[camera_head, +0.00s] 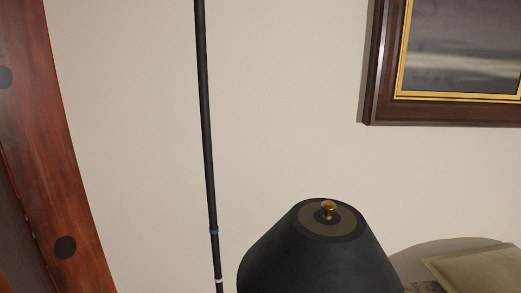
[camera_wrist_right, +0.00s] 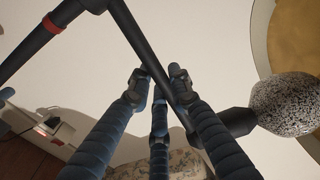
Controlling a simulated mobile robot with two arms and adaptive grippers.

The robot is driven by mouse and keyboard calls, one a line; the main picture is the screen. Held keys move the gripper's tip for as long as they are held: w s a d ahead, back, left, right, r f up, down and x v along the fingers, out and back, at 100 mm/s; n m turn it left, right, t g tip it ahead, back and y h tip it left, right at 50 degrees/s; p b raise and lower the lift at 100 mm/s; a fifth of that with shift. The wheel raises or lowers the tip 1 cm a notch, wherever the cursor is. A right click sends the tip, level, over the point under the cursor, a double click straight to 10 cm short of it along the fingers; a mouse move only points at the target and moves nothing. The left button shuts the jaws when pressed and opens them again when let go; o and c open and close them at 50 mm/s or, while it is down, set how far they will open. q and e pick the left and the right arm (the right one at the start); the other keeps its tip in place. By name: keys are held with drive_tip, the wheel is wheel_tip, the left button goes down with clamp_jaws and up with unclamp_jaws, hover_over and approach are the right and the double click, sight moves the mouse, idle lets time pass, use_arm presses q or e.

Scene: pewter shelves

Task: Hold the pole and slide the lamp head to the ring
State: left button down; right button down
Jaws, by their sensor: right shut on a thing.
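A thin black pole (camera_head: 207,130) stands nearly upright in the head view, tilted slightly. It has a bluish band (camera_head: 213,231) and, lower, a pale band (camera_head: 219,281). In the right wrist view, the blue fingers of my right gripper (camera_wrist_right: 158,85) are shut on a dark bar (camera_wrist_right: 143,50) running diagonally between them. A second dark bar (camera_wrist_right: 25,55) with a red ring (camera_wrist_right: 53,23) meets it near the top. I cannot tell which part is the lamp head. My left gripper is in neither view.
A black lampshade (camera_head: 305,245) with a brass finial stands right of the pole. A framed picture (camera_head: 372,90) hangs on the wall. Reddish wood (camera_head: 60,170) borders the left; a cushion (camera_head: 480,272) lies lower right. A speckled rounded thing (camera_wrist_right: 287,103) is close right of my right gripper.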

drive_tip(key=shift+w+a+r, duration=0.1)
drive_tip(key=shift+a+r, duration=0.05)
drive_tip(key=shift+r, duration=4.25)
drive_tip(key=c, duration=1.4)
unclamp_jaws()
drive_tip(key=shift+o, duration=0.2)
drive_tip(key=shift+f, duration=0.4)
drive_tip(key=shift+s, duration=0.2)
drive_tip(key=shift+s, duration=0.2)
drive_tip(key=s, duration=1)
drive_tip(key=shift+s, duration=0.25)
